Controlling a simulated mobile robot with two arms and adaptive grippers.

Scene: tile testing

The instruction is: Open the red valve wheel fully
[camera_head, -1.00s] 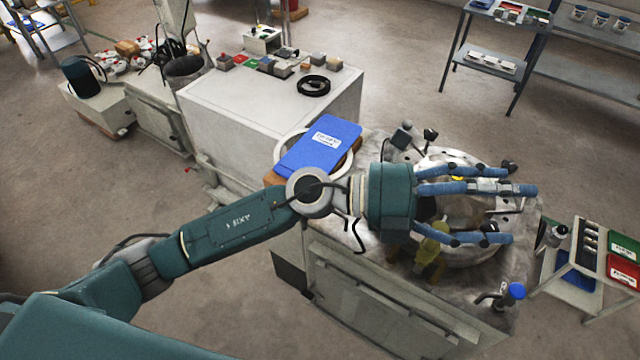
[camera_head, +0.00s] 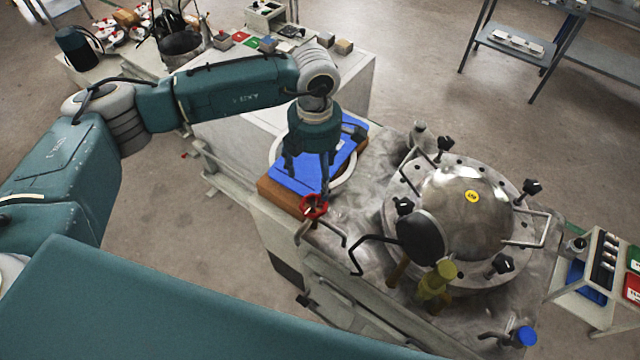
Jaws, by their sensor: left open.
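The small red valve wheel (camera_head: 314,206) stands at the left edge of the steel bench top, beside a bent metal pipe. My left gripper (camera_head: 318,180) points down just above the red wheel, with its fingers spread. One fingertip is close to the wheel's top; I cannot tell whether it touches. My left arm reaches in from the left over the white cabinet. My right gripper does not show.
A domed steel vessel (camera_head: 468,212) with black clamp knobs fills the bench's right part. A yellow-topped valve (camera_head: 436,284) and a blue-capped valve (camera_head: 520,337) stand in front. A small trolley (camera_head: 598,290) stands at right.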

